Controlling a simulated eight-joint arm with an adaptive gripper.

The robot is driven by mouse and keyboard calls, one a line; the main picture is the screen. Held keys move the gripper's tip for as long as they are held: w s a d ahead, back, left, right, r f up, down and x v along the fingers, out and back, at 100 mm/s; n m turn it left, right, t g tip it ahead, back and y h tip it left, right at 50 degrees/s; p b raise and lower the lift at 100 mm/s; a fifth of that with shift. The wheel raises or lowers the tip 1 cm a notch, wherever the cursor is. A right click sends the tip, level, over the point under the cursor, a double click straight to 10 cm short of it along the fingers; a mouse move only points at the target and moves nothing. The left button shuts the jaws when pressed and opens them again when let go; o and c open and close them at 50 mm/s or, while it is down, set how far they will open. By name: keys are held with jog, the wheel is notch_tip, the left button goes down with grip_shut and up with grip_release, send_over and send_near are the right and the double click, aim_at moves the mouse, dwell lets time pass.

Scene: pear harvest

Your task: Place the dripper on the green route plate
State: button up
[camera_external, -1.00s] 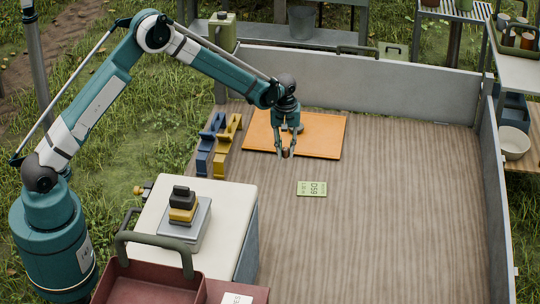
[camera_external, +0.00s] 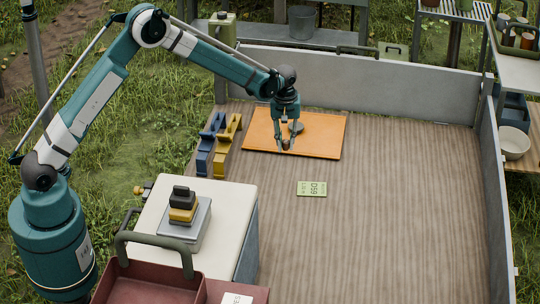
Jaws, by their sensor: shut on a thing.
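My gripper (camera_external: 286,147) is over the front part of the orange board and is shut on a small dark reddish-brown thing at its fingertips. That thing may be the dripper, but it is too small to tell its shape. Whether it touches the board is not clear. The green route plate (camera_external: 312,188), with dark markings, lies flat and bare on the ribbed brown floor, in front and to the right of my gripper. A grey round thing (camera_external: 298,127) stands on the board just behind my fingers, partly hidden by them.
The orange board (camera_external: 328,136) lies near the back wall (camera_external: 390,78). Blue (camera_external: 205,150) and yellow (camera_external: 229,140) stands are left of it. A white-topped cabinet (camera_external: 230,215) with a scale and stacked blocks is front left. The floor right of the plate is clear.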

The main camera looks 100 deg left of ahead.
jog(key=p, duration=0.4)
send_over(312, 188)
jog(key=shift+d+r+n, duration=0.15)
jog(key=shift+r+n, duration=0.2)
jog(key=shift+n, duration=0.05)
jog(key=shift+f+b, duration=0.7)
jog(key=shift+f, duration=2.4)
jog(key=shift+f, duration=0.1)
jog(key=shift+f+b, duration=0.3)
jog(key=shift+f, duration=1.45)
jog(key=shift+f, duration=0.15)
jog(key=o, duration=0.7)
